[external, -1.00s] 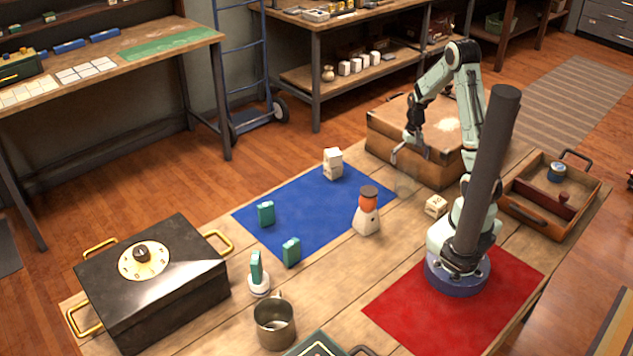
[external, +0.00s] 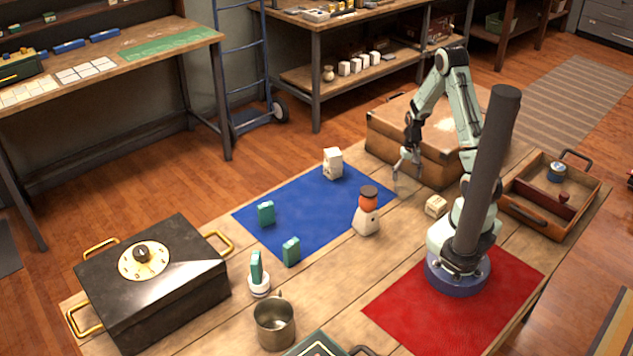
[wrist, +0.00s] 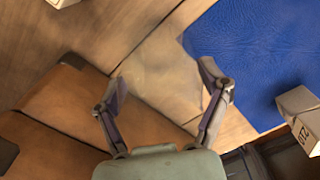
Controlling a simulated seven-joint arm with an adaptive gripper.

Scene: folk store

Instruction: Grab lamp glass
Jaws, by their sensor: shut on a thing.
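The lamp glass (wrist: 163,76) is a clear, faint shape between my fingertips in the wrist view, over the bare wood beside the blue mat. Its outline is hard to make out. My gripper (wrist: 160,88) has one finger on each side of it and is shut on it, with the fingers still well apart. In the external view my gripper (external: 402,172) is low over the table, between the suitcase and the blue mat. The glass barely shows there, and I cannot tell whether it touches the table.
The brown suitcase (external: 400,151) stands close behind my gripper. A white box (external: 332,163) stands on the blue mat (external: 300,207).

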